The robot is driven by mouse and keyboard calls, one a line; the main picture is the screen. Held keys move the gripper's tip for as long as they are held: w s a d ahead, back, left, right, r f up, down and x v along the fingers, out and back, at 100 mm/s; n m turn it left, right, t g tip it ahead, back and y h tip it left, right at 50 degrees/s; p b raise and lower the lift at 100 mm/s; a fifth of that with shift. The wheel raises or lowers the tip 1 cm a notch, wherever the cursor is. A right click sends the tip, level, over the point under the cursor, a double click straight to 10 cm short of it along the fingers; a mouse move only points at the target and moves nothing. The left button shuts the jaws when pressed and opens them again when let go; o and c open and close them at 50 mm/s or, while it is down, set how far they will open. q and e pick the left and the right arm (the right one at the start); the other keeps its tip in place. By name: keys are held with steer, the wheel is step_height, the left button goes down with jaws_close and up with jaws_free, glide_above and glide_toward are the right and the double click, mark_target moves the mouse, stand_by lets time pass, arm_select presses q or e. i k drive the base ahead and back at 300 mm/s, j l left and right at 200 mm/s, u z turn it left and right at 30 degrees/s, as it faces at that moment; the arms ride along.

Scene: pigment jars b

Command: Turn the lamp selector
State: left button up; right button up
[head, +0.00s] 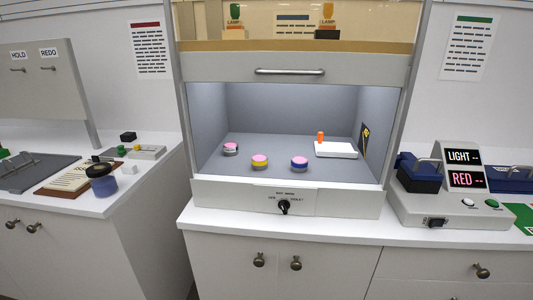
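The lamp selector (284,206) is a small black knob on the white front panel (335,203) below the hood opening. Small labels stand above it and to both sides; the right one seems to read VIOLET, the others are too small to read surely. Which label the knob points at is too small to tell. Neither of my grippers is in the head view, and nothing touches the knob.
The hood's sash (290,68) is raised. Inside are three pink-topped jars (260,161) and a white pad (336,150) with an orange piece. Right stands a device with a LIGHT/RED display (464,168); left, a counter with a dark-lidded jar (103,184). Space before the panel is clear.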

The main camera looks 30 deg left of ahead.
mark_target(284, 205)
steer(key=u, duration=0.95)
